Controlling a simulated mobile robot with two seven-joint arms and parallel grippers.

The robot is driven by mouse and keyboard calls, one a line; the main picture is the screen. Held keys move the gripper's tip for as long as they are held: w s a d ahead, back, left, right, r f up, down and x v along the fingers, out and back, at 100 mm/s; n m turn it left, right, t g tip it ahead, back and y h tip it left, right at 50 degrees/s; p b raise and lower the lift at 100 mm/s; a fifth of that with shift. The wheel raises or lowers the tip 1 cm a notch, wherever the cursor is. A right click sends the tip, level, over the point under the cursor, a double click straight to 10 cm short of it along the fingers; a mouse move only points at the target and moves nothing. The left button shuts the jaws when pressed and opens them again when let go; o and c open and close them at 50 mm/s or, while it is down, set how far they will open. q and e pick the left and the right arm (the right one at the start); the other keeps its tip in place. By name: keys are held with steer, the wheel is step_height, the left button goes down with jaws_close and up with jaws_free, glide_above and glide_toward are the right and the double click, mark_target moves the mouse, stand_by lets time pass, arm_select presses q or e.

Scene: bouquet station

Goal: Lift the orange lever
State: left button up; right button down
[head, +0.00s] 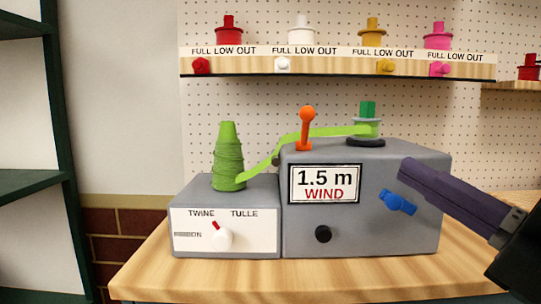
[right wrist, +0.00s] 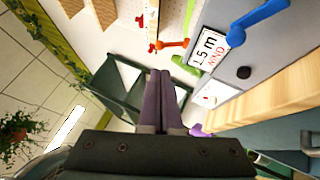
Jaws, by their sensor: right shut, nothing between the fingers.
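The orange lever (head: 307,129) stands upright on top of the grey winding box (head: 262,241), near its left front edge, with a round knob at its upper end. In the right wrist view an orange rod (right wrist: 173,44) sticks out beside the box. My right gripper (head: 405,170) reaches in from the right, in front of the box's right part, above the blue lever (head: 392,202). It is apart from the orange lever. Its purple fingers (right wrist: 160,85) are together and hold nothing. My left gripper does not show clearly.
Green ribbon (head: 330,132) runs from the green cone (head: 228,160) past behind the orange lever to a spool (head: 368,125). A "1.5 m WIND" sign (head: 325,184) and black knob (head: 323,234) are on the front. A shelf (head: 340,65) with colored spools hangs behind.

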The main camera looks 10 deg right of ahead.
stand_by(0.3)
steer(key=p, duration=0.3)
glide_toward(313, 117)
steer(key=x, duration=0.5)
steer(key=shift+w+r, duration=0.1)
steer(key=shift+r, duration=0.1)
steer(key=shift+x, duration=0.85)
steer(key=shift+f, duration=0.15)
